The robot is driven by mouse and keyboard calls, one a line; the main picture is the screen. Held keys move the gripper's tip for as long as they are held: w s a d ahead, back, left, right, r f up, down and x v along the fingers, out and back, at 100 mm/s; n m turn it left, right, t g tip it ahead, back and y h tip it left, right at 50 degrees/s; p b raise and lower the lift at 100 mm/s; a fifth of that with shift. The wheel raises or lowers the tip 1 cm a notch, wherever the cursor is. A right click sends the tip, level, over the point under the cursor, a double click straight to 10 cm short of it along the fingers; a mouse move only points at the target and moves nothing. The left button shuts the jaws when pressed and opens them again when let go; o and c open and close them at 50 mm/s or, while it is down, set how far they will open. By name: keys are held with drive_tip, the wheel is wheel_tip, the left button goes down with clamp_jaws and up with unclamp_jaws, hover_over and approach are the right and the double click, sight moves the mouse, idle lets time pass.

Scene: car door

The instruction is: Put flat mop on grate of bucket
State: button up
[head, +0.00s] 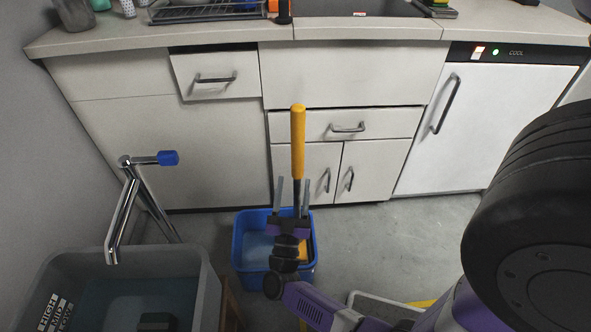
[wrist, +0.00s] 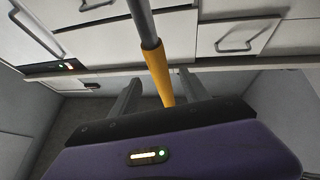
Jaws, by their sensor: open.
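A long-handled tool, apparently the flat mop, stands upright with a yellow grip (head: 298,140) on top and a dark pole below; its lower end is hidden. My gripper (head: 292,185) is open, with one finger on each side of the pole in the head view. In the wrist view, the yellow grip (wrist: 157,73) and grey pole (wrist: 142,20) run between the open fingers; contact cannot be told. A blue bucket (head: 240,249) stands behind and below my gripper. A grey bucket (head: 209,283) with HIGH/MID/LOW markings is at lower left. I cannot make out a grate clearly.
A chrome lever (head: 128,210) with a blue end (head: 168,158) rises by the grey bucket. Cabinets (head: 170,150) and a white appliance (head: 490,125) line the back. A pale-rimmed container (head: 385,303) is partly hidden at the bottom. Floor at right of the blue bucket is clear.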

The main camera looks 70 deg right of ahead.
drive_tip(key=s+a+r+n+t+y, duration=0.1)
drive_tip(key=a+n+t+y, duration=0.4)
drive_tip(key=a+t, duration=0.3)
drive_tip(key=s+a+r+n+t+y, duration=0.1)
drive_tip(key=s+a+n+t+y, duration=0.1)
drive_tip(key=a+n+t+y, duration=0.5)
drive_tip(key=s+a+r+n+g+y, duration=0.2)
drive_tip(key=s+a+y, duration=0.3)
drive_tip(key=a, duration=0.3)
drive_tip(key=s+a+r+n+g+y, duration=0.1)
drive_tip(key=s+a+r+g+y, duration=0.1)
drive_tip(key=s+a+r+y, duration=0.3)
drive_tip(key=a+y, duration=0.1)
drive_tip(key=a, duration=0.2)
drive_tip(key=shift+s+n+g+y, duration=0.2)
drive_tip(key=shift+n+g+y, duration=0.1)
drive_tip(key=shift+n+g, duration=0.1)
drive_tip(key=shift+r, duration=0.2)
wheel_tip(320, 180, up, 23)
drive_tip(key=p, duration=2.2)
drive_tip(key=shift+f+p, duration=0.2)
drive_tip(key=shift+p, duration=0.2)
